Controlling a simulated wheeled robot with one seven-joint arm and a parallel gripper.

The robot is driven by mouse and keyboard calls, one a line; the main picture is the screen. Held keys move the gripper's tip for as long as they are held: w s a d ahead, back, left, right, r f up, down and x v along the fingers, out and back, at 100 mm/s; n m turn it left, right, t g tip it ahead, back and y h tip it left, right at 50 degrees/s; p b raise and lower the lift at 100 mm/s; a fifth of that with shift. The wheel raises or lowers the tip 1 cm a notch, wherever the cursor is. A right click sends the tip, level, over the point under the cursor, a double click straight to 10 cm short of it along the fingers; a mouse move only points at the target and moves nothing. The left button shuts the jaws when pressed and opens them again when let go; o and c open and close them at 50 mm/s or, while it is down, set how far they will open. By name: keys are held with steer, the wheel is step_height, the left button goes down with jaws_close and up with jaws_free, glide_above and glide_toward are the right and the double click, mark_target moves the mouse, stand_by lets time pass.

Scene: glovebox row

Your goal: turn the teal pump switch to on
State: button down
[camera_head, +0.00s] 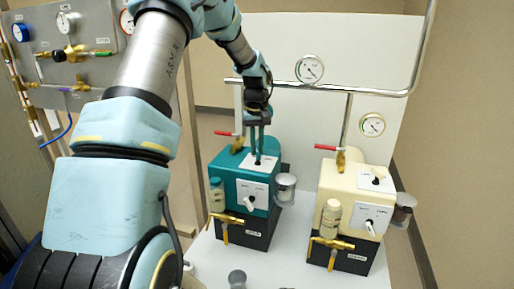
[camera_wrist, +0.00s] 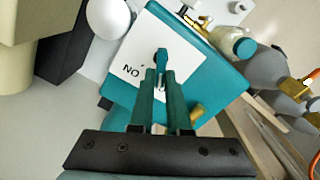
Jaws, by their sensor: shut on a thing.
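The teal pump (camera_head: 226,170) stands on the bench, left of a cream pump. Its white top plate (camera_head: 248,162) carries a small dark switch (camera_head: 257,162). My gripper (camera_head: 258,150) reaches down from above, and its fingers are shut on the switch. In the wrist view the fingertips (camera_wrist: 161,73) meet at the switch lever (camera_wrist: 162,56). Letters that look like "ON" show upside down on the plate (camera_wrist: 133,65) to the left of it. The fingers hide the rest of the label and part of the switch.
The cream pump (camera_head: 348,180) stands close on the right with its own top switch. A glass jar (camera_head: 285,188) and brass valve (camera_head: 227,221) stick out from the teal pump. A metal pipe (camera_head: 370,92) with gauges runs behind.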

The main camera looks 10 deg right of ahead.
stand_by(0.3)
steer(key=shift+d+m+p, duration=0.15)
steer(key=shift+m+p, duration=0.05)
steer(key=shift+m, duration=1.2)
steer(key=shift+d+m+p, duration=0.15)
steer(key=shift+m+p, duration=0.05)
steer(key=shift+m, duration=1.2)
steer(key=c, duration=0.9)
jaws_free()
steer(key=shift+r, duration=0.1)
step_height(320, 180, up, 11)
steer(key=b, duration=0.2)
steer(key=shift+b, duration=0.35)
steer(key=shift+f, duration=0.2)
